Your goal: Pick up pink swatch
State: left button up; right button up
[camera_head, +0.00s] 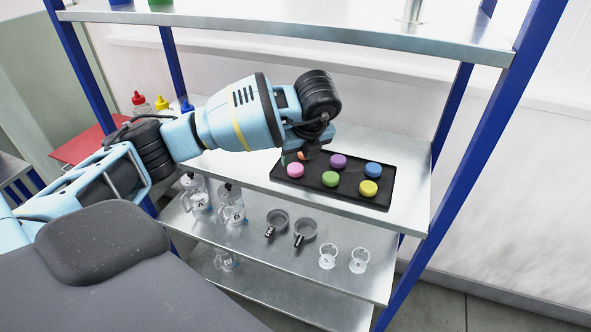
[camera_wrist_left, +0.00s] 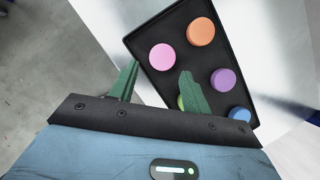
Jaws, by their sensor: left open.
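The pink swatch (camera_head: 295,170) is a round pink disc at the left end of a black tray (camera_head: 345,200) on the middle shelf. In the left wrist view the pink swatch (camera_wrist_left: 162,57) lies just beyond the fingers, near the tray's edge. My left gripper (camera_head: 297,158) is above the tray's left end, close to the pink swatch. In the left wrist view its two green fingers (camera_wrist_left: 158,88) are spread apart with nothing between them. My right gripper is not in view.
The tray also holds orange (camera_wrist_left: 200,32), purple (camera_head: 338,161), blue (camera_head: 373,170), green (camera_head: 331,179) and yellow (camera_head: 368,187) swatches. A steel shelf (camera_head: 300,30) is overhead and blue posts (camera_head: 485,140) flank the rack. Jugs (camera_head: 232,205) and cups (camera_head: 328,257) stand below.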

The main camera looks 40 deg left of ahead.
aim_at(296, 167)
pick_arm(q)
jog(key=shift+x, duration=2.55)
jog(key=shift+w+d, duration=0.1)
jog(key=shift+w, duration=0.1)
jog(key=c, duration=0.7)
